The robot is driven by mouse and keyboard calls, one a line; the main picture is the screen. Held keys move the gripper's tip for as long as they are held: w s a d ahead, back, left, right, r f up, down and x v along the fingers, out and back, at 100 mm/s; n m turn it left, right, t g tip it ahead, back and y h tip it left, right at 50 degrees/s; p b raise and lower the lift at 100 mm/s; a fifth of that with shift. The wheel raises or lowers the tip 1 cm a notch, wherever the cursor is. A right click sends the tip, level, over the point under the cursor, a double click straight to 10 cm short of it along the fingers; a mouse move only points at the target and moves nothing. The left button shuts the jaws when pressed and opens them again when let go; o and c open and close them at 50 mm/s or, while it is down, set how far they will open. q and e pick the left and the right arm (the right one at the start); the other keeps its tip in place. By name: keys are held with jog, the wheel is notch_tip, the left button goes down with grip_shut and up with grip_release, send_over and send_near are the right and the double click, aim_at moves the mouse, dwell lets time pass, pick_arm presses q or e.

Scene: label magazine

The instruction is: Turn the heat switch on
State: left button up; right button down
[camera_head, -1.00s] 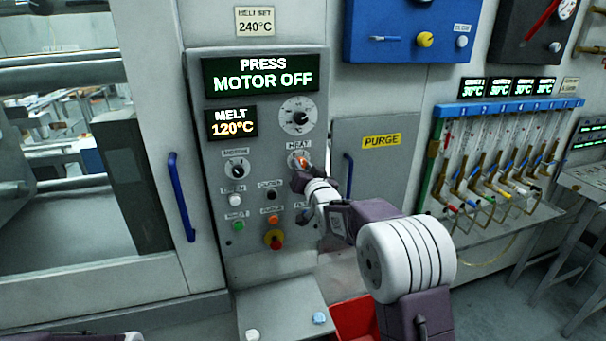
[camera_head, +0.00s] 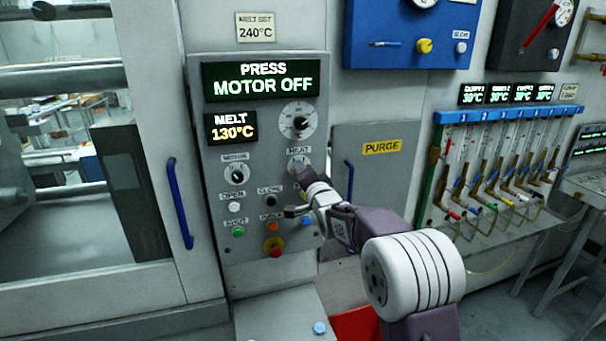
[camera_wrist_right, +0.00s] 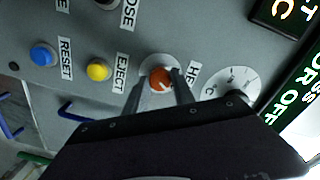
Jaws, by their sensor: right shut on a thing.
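The heat switch is an orange round knob (camera_wrist_right: 160,79) with a white mark, beside a label partly readable as "HE" in the right wrist view. My right gripper (camera_wrist_right: 161,88) is shut on it, one finger on each side. In the head view my right gripper (camera_head: 302,172) is at the switch's round plate (camera_head: 293,160) under the HEAT label (camera_head: 299,150), and hides the knob. The melt display (camera_head: 232,127) reads 130°C in orange. The press display (camera_head: 263,80) reads MOTOR OFF. My left gripper is out of view.
The motor switch (camera_head: 236,173) is left of the heat switch. Several push buttons sit below, including the yellow eject button (camera_wrist_right: 98,70) and blue reset button (camera_wrist_right: 43,54) close to my right gripper. The purge door (camera_head: 385,190) with a blue handle stands to the right.

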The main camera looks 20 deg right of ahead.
dwell(0.5)
jog(key=c, duration=1.1)
grip_release()
jog(key=shift+o, duration=0.2)
jog(key=s+b, duration=0.2)
jog(key=s, duration=0.7)
jog(key=shift+d+b, duration=0.15)
jog(key=shift+b, duration=0.25)
jog(key=shift+r, duration=0.1)
